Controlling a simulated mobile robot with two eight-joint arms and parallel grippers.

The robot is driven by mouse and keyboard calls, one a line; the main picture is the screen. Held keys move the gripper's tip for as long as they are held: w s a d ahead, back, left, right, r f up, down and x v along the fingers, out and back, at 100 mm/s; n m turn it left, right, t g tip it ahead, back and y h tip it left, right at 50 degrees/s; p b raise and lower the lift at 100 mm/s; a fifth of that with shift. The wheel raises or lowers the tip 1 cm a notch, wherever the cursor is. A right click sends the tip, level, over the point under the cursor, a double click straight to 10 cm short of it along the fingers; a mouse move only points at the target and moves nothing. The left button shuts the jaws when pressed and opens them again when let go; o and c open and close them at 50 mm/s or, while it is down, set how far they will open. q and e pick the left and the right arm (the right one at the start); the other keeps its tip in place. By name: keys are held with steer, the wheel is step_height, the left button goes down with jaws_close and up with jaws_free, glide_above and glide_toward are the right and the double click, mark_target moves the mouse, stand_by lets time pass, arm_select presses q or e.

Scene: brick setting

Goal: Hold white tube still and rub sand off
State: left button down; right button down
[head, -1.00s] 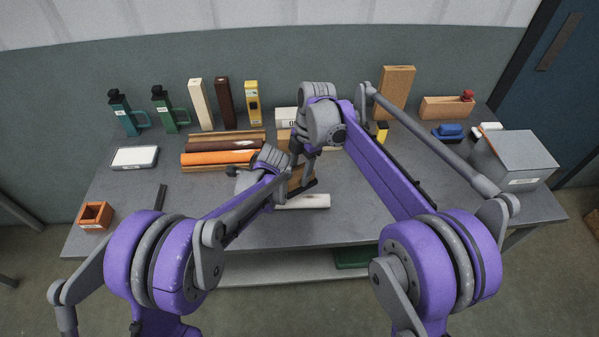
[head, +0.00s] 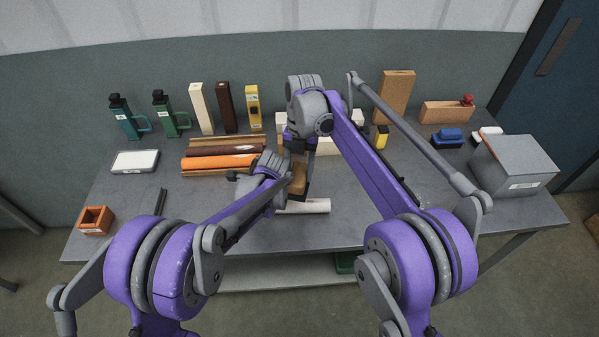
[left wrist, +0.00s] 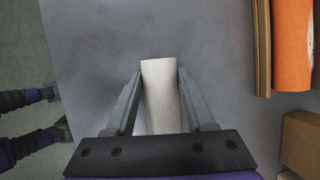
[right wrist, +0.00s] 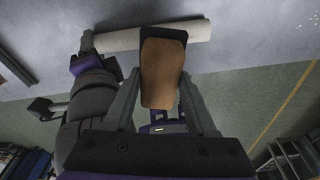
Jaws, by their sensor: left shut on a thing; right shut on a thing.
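The white tube (head: 312,206) lies across the table near its front middle. My left gripper (head: 264,190) is shut on the tube; the left wrist view shows the tube (left wrist: 160,95) between both fingers (left wrist: 158,80). My right gripper (head: 299,160) is shut on a brown block (head: 299,180) with a dark underside. In the right wrist view the block (right wrist: 160,75) is between the fingers (right wrist: 158,88), with its dark end over the tube (right wrist: 118,40). I cannot tell whether block and tube touch. No sand on the tube can be made out.
An orange tube (head: 215,162) lies in a wooden rack behind my left gripper. Bottles and upright blocks line the back. A grey box (head: 515,165) stands at the right, an orange open box (head: 95,220) at the left. The table's right front is clear.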

steer(key=shift+f, duration=3.75)
steer(key=shift+d+f, duration=0.35)
steer(key=shift+d, duration=3.5)
steer(key=shift+a, duration=3.95)
steer(key=shift+d+r, duration=0.1)
steer(key=shift+r, duration=4.05)
arm_select(q)
steer(key=shift+c, duration=0.9)
jaws_free()
